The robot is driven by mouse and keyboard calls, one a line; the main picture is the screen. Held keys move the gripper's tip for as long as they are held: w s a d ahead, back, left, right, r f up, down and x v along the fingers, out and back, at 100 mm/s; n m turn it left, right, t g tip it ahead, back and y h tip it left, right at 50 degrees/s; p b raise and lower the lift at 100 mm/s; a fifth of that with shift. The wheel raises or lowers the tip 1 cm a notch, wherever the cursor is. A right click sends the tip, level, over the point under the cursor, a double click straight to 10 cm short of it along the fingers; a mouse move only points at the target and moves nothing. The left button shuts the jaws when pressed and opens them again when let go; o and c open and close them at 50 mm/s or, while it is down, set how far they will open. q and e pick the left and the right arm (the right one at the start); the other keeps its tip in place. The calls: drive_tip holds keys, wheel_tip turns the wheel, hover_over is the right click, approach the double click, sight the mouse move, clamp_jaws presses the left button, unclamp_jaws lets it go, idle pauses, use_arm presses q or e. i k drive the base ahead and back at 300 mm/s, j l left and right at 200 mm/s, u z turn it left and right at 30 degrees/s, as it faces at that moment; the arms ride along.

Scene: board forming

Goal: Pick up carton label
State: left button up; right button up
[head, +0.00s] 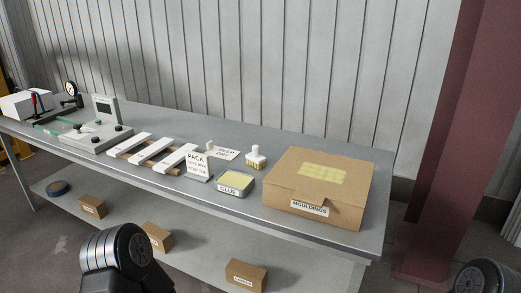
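A white label printed "KEEP DRY" (226,153) lies on the grey workbench (240,212), behind the glue tray and left of the carton. It looks like the carton label and nothing holds it. The brown carton (272,180) stands closed at the right end of the bench. A yellowish patch (322,173) is on its top, and a "MOULDINGS" label (309,207) is on its front. Parts of my arms show at the bottom left and the bottom right corner. Neither of my grippers is in view.
A glue tray (236,191), a brush-like tool (256,158) and a "PACK" card (197,160) stand near the label. A slatted wooden rack (150,150) and a grey fixture (90,139) are farther left. Small boxes (246,275) sit on the lower shelf. A red column (445,150) rises at right.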

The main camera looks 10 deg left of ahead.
sight(217, 151)
drive_tip(key=j+z, duration=0.7)
drive_tip(key=j, duration=0.25)
drive_tip(key=j+z, duration=0.3)
drive_tip(key=j, duration=0.65)
drive_tip(key=k+j, duration=0.15)
drive_tip(key=j, duration=0.3)
drive_tip(key=j+z, duration=0.1)
drive_tip(key=j, duration=0.35)
drive_tip(key=k+j, duration=0.15)
drive_tip(key=j, duration=0.3)
